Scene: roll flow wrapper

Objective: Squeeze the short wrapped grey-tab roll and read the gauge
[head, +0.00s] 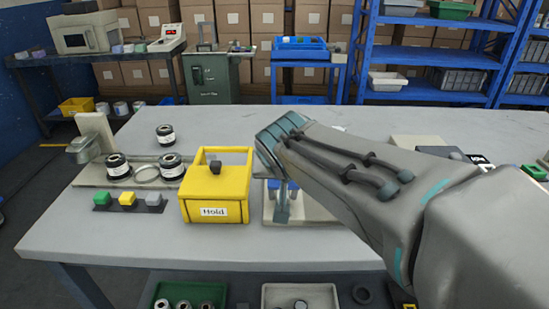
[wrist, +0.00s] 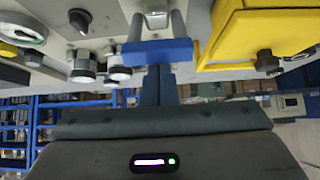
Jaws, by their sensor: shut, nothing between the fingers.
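My gripper (head: 282,208) is shut and empty, just right of the yellow box marked Hold, over a light base plate (head: 312,212) with blue parts. In the wrist view my gripper (wrist: 158,88) points at a blue bar (wrist: 157,52) across two grey posts; I cannot tell whether they touch. A round white dial (wrist: 22,30), perhaps the gauge, is at the upper left there. Dark rolls with white bands stand on the left: one at the back (head: 166,135) and two on a plate (head: 118,167) (head: 172,168). I cannot tell which roll is the short grey-tab one.
The yellow Hold box (head: 214,198) stands close left of my gripper. Several short silver-and-black cylinders (wrist: 83,68) show in the wrist view. The table's back middle is clear.

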